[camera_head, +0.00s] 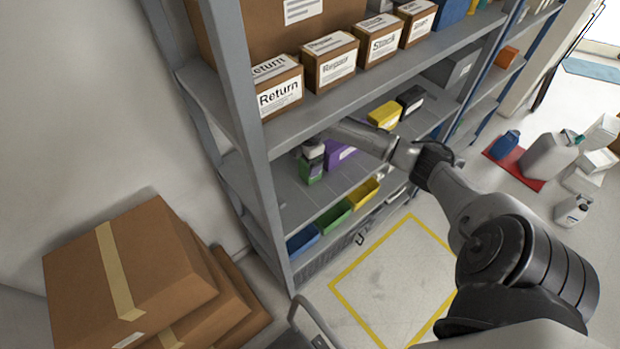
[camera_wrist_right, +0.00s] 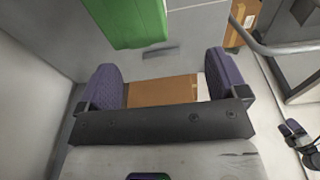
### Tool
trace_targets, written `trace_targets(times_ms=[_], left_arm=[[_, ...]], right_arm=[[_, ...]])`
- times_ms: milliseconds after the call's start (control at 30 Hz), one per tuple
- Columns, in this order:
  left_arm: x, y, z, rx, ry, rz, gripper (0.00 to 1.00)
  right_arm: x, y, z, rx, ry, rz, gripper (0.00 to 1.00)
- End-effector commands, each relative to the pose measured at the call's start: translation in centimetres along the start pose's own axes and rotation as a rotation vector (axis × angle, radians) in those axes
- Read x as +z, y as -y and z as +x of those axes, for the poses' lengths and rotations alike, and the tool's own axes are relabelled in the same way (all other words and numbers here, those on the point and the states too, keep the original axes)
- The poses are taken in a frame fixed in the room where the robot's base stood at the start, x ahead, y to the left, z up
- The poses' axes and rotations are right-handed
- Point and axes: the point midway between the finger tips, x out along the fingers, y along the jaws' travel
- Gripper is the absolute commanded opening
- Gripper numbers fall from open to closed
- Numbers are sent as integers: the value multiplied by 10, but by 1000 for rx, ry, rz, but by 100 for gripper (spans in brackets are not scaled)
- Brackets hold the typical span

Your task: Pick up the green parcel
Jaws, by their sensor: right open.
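My right arm reaches in over this shelf from the right. My right gripper (camera_head: 313,149) appears close above the green item, partly hiding its top. In the right wrist view, my right gripper (camera_wrist_right: 165,78) has its two purple-padded fingers wide apart with nothing between them. A green block (camera_wrist_right: 125,18), probably the same parcel, is cut off by the top edge, beyond the fingers.
The grey shelf above (camera_head: 350,97) holds labelled cartons (camera_head: 335,62) and lies over my arm. Blue, green and yellow bins (camera_head: 334,217) sit on a lower shelf. Brown boxes (camera_head: 130,270) are stacked at left. A yellow-marked floor square (camera_head: 395,280) is clear.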

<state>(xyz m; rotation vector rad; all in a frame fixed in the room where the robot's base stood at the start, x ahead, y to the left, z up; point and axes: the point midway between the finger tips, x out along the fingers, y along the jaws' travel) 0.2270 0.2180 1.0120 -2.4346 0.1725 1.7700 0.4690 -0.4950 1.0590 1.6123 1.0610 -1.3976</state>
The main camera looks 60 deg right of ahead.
Motion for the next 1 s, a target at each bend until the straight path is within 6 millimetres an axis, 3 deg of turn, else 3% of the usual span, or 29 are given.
trace_targets(times_ms=[100, 233, 633, 1000], left_arm=[[5, -2, 13, 5, 2, -3, 94], [7, -4, 16, 9, 2, -7, 94], [6, -1, 14, 2, 1, -1, 94], [5, 1, 12, -4, 1, 5, 94]], right_arm=[[28, -14, -8, -10, 11, -16, 92], [42, -20, -13, -17, 11, -28, 92], [44, -20, 12, -20, 10, -32, 92], [43, -17, 55, -19, 11, -32, 92]])
